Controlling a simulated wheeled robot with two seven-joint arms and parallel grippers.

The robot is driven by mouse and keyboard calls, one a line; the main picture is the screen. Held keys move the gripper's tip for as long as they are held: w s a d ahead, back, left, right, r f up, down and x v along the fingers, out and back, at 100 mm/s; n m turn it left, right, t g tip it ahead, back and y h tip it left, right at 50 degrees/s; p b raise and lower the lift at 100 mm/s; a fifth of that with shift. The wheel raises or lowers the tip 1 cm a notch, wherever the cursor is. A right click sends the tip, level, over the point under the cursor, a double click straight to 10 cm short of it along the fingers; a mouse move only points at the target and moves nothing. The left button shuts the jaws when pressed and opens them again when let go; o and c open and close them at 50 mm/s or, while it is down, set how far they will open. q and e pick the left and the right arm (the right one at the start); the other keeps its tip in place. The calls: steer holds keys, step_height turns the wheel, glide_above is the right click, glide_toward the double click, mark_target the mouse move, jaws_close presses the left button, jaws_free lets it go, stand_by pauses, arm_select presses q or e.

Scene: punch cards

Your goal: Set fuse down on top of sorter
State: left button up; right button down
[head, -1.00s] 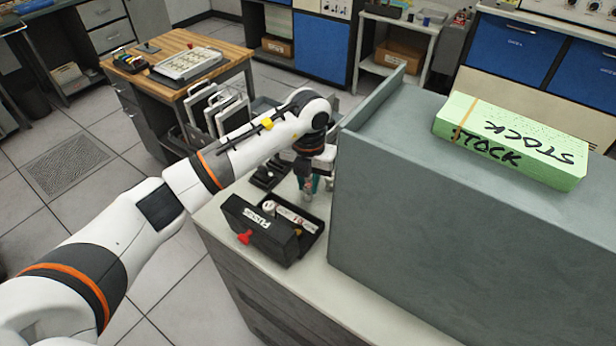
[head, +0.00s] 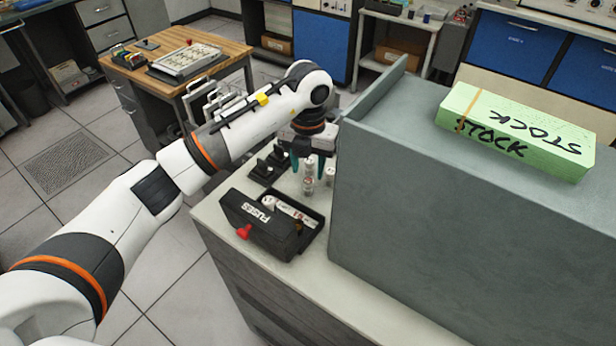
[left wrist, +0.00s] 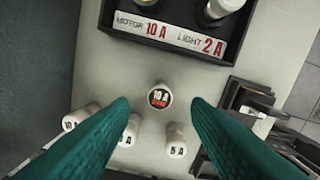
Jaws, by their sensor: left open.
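A white fuse (head: 308,180) with a 10 A top mark stands upright on the pale counter. It also shows in the left wrist view (left wrist: 160,95), between and beyond the fingertips. My left gripper (head: 307,162) is open above it, its teal fingers apart and empty. More white fuses stand close by; one is marked 5 A (left wrist: 176,141) and another 10 A (left wrist: 80,116). The sorter appears to be the big grey cabinet (head: 420,190) just right of the gripper, with a flat top (head: 410,108) and a raised left edge. My right gripper is not seen.
An open black box (head: 262,228) labelled FUSES stands on the counter in front of the gripper, with a red knob. Small black holders (head: 268,165) are at its back left. A green STOCK block (head: 515,135) lies on the cabinet top; the top's left part is clear.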

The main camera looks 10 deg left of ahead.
mark_target(308, 180)
arm_select(q)
step_height(308, 180, up, 8)
steer(key=b, duration=0.2)
steer(key=shift+r, duration=0.25)
steer(key=shift+f, duration=0.1)
